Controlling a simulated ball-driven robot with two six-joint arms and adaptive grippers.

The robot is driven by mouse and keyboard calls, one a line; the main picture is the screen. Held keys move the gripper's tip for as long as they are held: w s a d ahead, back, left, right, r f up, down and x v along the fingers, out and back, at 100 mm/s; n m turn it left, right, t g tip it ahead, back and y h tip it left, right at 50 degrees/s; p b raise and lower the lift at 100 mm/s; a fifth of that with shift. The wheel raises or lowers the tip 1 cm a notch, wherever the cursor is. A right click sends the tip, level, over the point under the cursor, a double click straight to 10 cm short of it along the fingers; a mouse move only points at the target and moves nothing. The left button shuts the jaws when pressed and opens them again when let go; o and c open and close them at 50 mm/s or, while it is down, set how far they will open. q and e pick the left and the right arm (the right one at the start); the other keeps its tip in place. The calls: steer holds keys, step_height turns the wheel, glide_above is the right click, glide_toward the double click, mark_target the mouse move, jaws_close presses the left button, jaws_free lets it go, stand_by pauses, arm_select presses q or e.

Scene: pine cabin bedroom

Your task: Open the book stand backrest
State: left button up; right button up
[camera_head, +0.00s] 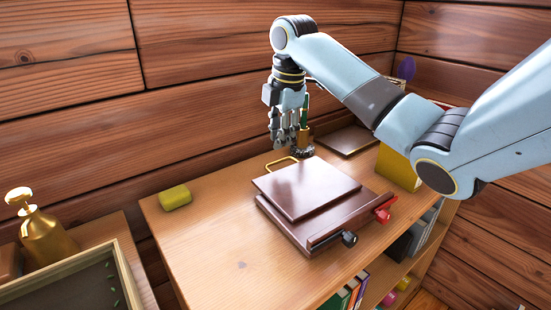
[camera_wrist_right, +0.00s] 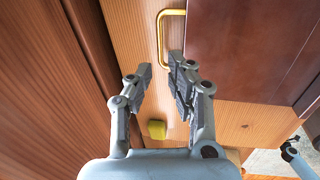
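The book stand (camera_head: 325,222) is dark brown and sits on the wooden shelf top. Its backrest panel (camera_head: 306,187) lies almost flat over the base. A gold loop handle (camera_head: 281,162) sticks out from the panel's far left edge. My right gripper (camera_head: 287,142) hangs fingers-down just behind the handle. In the right wrist view its fingers (camera_wrist_right: 160,76) are spread and empty, and the right finger overlaps the end of the gold handle (camera_wrist_right: 163,38). I cannot tell whether they touch. The panel (camera_wrist_right: 245,50) fills the upper right there.
A yellow-green block (camera_head: 175,197) lies left of the stand. A red part (camera_head: 384,212) and a black knob (camera_head: 349,238) are at its front. A dark flat board (camera_head: 347,140) and a yellow item (camera_head: 397,168) are behind and right. The wooden wall is close behind.

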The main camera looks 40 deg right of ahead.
steer(key=f, duration=0.3)
steer(key=w+f+b, duration=0.1)
steer(key=f, duration=0.2)
steer(key=shift+w+d, duration=0.1)
jaws_close()
